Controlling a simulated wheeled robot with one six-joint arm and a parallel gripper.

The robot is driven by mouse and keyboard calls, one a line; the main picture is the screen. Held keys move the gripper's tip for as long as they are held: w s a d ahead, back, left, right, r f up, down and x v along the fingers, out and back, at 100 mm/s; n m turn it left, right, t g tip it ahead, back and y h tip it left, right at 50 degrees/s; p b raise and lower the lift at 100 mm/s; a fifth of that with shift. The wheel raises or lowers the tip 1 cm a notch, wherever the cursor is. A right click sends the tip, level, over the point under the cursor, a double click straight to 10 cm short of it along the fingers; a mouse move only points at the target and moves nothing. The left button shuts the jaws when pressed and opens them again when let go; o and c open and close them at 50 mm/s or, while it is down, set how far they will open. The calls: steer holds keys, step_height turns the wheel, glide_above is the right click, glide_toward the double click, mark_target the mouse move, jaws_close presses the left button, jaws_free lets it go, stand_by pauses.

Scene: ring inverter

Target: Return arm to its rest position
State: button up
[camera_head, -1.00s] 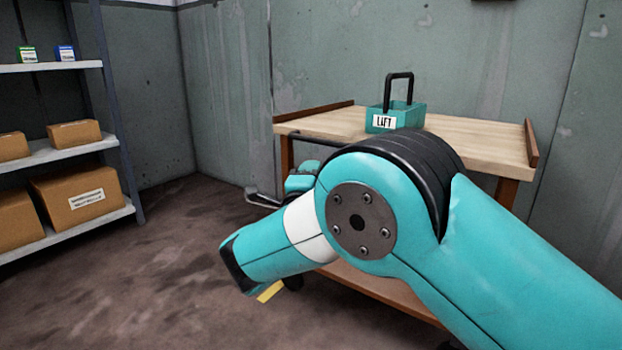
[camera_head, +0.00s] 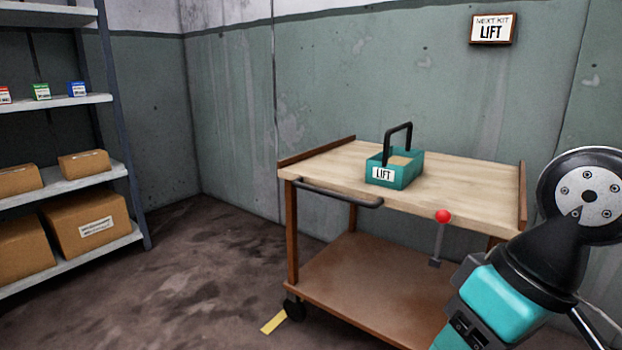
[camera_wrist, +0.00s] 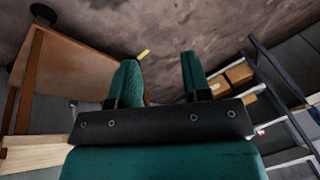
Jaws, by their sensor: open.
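My gripper (camera_wrist: 158,78) shows in the wrist view with its two green fingers apart and nothing between them. It is in free air, with bare floor behind the fingers. My arm (camera_head: 500,307) fills the lower right of the head view, in front of the cart's right end. My fingers cannot be made out in the head view.
A wooden cart (camera_head: 330,165) carries a teal box (camera_head: 408,177) labelled LIFT. Shelves (camera_head: 85,183) with cartons are at left. A wall sign (camera_head: 493,29) reads NEXT KIT LIFT. The floor (camera_head: 190,270) between is clear.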

step_height(320, 180, up, 39)
steer(key=s+n+p, duration=0.1)
steer(key=s+p, duration=0.1)
steer(key=p, duration=3.6)
steer(key=shift+s+f+n+g, duration=0.15)
steer(key=shift+s+n+g, duration=0.15)
steer(key=shift+s, duration=0.1)
